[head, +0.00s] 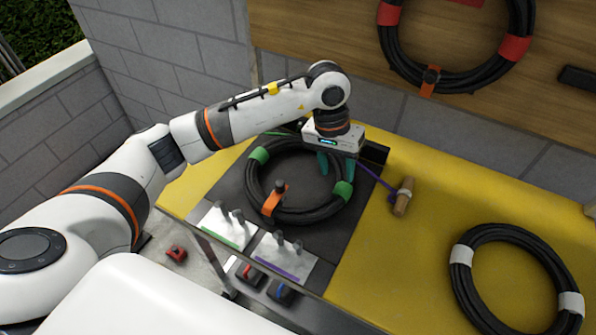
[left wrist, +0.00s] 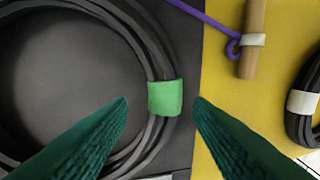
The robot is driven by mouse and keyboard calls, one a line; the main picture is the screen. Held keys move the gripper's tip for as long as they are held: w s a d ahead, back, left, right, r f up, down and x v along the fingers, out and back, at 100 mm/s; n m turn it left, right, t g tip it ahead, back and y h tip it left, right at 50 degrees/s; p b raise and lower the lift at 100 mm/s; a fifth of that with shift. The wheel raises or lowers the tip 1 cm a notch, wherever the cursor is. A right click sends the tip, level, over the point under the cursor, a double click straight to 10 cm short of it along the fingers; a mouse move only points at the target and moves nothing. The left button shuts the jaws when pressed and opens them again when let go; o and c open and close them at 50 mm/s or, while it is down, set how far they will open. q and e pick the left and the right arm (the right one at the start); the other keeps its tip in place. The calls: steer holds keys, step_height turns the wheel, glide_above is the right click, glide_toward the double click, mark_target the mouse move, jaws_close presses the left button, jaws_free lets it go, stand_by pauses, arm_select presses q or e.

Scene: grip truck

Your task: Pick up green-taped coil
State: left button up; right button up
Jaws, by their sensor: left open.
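The green-taped coil (head: 297,215) is a black cable ring with green tape bands and an orange strap. It lies on a dark mat on the yellow bench. My left gripper (head: 336,167) is over its right side, near the right green tape band (head: 343,191). In the left wrist view, the green band (left wrist: 165,98) shows between and beyond my two open teal fingers (left wrist: 160,105), which hold nothing. I cannot tell the exact height of the fingertips above the coil. My right gripper is not in view.
A white-taped coil (head: 510,232) lies at the right on the yellow bench (head: 420,245). A wooden handle (head: 403,197) with a purple cord lies beside the mat (head: 335,248). Panels with grey pegs (head: 284,255) stand in front. A red-taped coil (head: 393,57) hangs on the wall board.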

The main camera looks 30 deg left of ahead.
mark_target(340, 184)
arm_select(q)
steer(key=shift+w+d+f, duration=0.1)
steer(key=shift+d+f, duration=0.05)
steer(key=shift+f, duration=0.45)
steer(key=f+p, duration=0.1)
steer(key=f, duration=0.1)
steer(key=d+f+p, duration=0.1)
steer(key=f, duration=0.1)
steer(key=shift+f, duration=0.45)
jaws_close()
steer(key=shift+w+r, duration=0.1)
steer(key=shift+r, duration=0.1)
